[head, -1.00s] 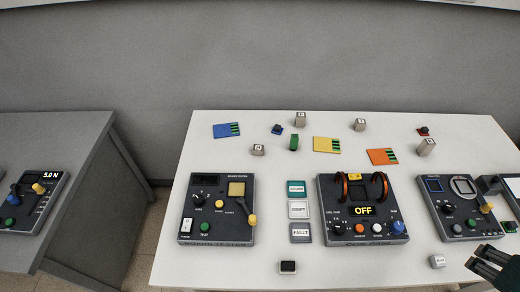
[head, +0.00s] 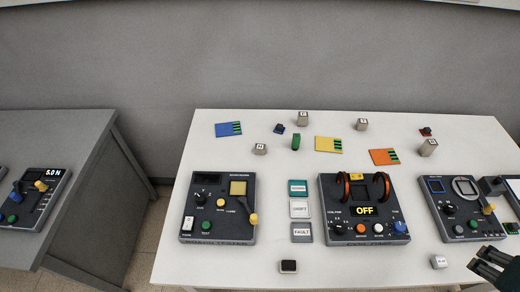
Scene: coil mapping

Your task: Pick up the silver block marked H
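Several small silver blocks with marked white faces stand on the white table. One block (head: 302,118) is at the back middle, one (head: 361,124) is right of it, a taller one (head: 428,147) is at the right, and one (head: 260,149) is at the left. Their letters are too small to read, so I cannot tell which is H. My gripper (head: 477,258) is at the lower right, well in front of these blocks. Its two dark fingers point left and look apart, with nothing seen between them.
A light block (head: 438,262) lies just left of my gripper. Control panels (head: 217,207) (head: 364,208) (head: 463,208) fill the middle row. Blue (head: 229,129), yellow (head: 328,145) and orange (head: 384,157) cards lie among the blocks. A grey table (head: 75,150) stands left, across a gap.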

